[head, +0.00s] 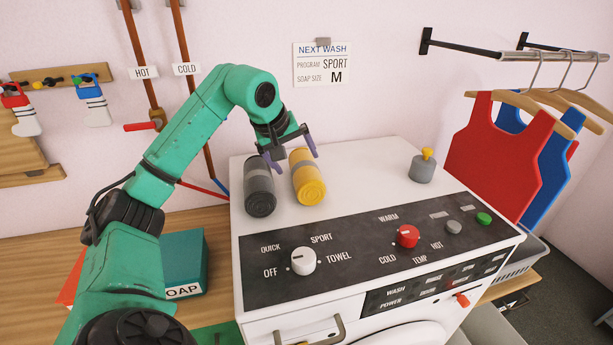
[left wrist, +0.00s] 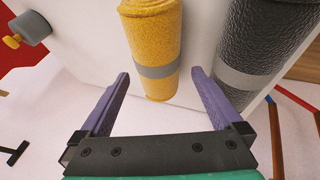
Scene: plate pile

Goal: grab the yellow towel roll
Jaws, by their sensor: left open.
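The yellow towel roll (head: 307,181) lies on top of the white washing machine, with a grey band around its middle. In the left wrist view the yellow towel roll (left wrist: 153,38) lies ahead of the jaws, its near end between the fingertips. My left gripper (head: 290,150) is open at the far end of the roll, its purple fingers spread. In the left wrist view the left gripper (left wrist: 160,78) holds nothing, and its right finger is close to the dark roll. My right gripper is not in view.
A dark grey roll (head: 260,192) lies just left of the yellow one. A grey canister with a yellow top (head: 422,168) stands to the right on the washer (head: 365,165). Knobs line the front panel. Red and blue tank tops (head: 505,140) hang at the right.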

